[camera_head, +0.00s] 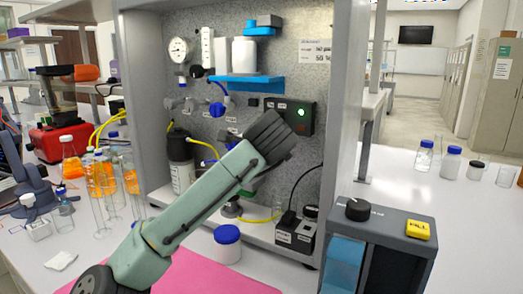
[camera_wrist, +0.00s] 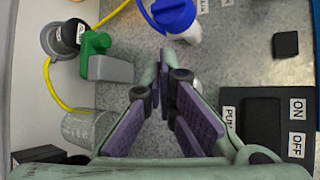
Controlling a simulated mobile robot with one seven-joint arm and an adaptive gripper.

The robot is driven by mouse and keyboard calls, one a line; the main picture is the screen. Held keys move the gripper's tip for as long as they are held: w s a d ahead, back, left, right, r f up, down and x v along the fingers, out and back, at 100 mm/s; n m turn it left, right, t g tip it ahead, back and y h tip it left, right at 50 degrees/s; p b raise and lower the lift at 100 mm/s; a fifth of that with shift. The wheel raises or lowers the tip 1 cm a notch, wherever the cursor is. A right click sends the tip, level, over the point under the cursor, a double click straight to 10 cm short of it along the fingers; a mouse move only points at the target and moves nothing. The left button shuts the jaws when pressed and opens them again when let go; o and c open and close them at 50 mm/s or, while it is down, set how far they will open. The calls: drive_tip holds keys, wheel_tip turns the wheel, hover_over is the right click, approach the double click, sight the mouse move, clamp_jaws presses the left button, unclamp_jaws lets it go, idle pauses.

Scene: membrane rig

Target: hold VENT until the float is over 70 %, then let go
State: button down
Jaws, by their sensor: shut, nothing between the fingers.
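My gripper (camera_wrist: 163,75) is shut and empty in the wrist view, its purple-padded fingers together in front of the grey panel. In the head view my arm's dark end covers the middle of the panel and hides the fingertips. I cannot read a VENT label on any control. A small black square (camera_wrist: 286,43) sits on the panel, apart from the fingers; it also shows in the head view (camera_head: 253,102). A narrow white upright gauge (camera_head: 208,47) stands high on the panel. I cannot make out a float or its level.
A blue valve knob (camera_wrist: 172,14) and a green valve handle (camera_wrist: 95,43) are near the fingers. Yellow tubing (camera_wrist: 52,88) runs at the left.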

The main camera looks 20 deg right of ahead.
drive_tip(key=s+a, duration=0.1)
drive_tip(key=a, duration=0.1)
drive_tip(key=s+a+b, duration=0.1)
drive_tip(key=s+a, duration=0.1)
idle(0.6)
drive_tip(key=shift+s+f, duration=0.1)
idle(0.3)
